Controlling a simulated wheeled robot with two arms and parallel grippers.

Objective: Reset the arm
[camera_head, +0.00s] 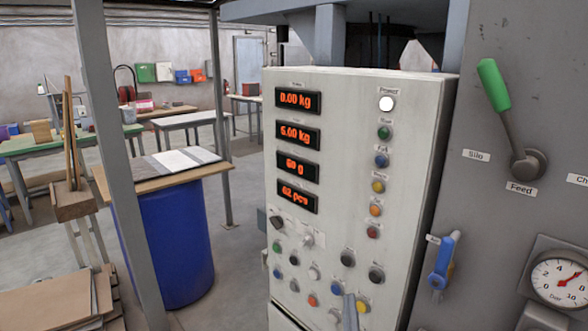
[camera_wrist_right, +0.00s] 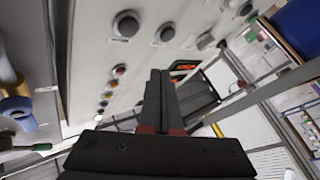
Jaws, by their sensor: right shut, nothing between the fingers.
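My right gripper shows in the wrist view (camera_wrist_right: 160,100), its two dark fingers together with nothing between them. In the head view only a small grey part of it (camera_head: 350,312) shows at the bottom edge, in front of the lower part of the control panel (camera_head: 335,140). The panel has red displays, several coloured buttons and dark knobs; it also shows in the wrist view (camera_wrist_right: 90,60), beside and beyond the fingers. My left gripper is not in view.
Right of the panel, a grey wall carries a green-handled lever (camera_head: 495,88), a blue valve handle (camera_head: 441,264) and a pressure gauge (camera_head: 560,280). Left stand a grey post (camera_head: 112,150) and a blue drum (camera_head: 172,245) with a board on top. Worktables stand behind.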

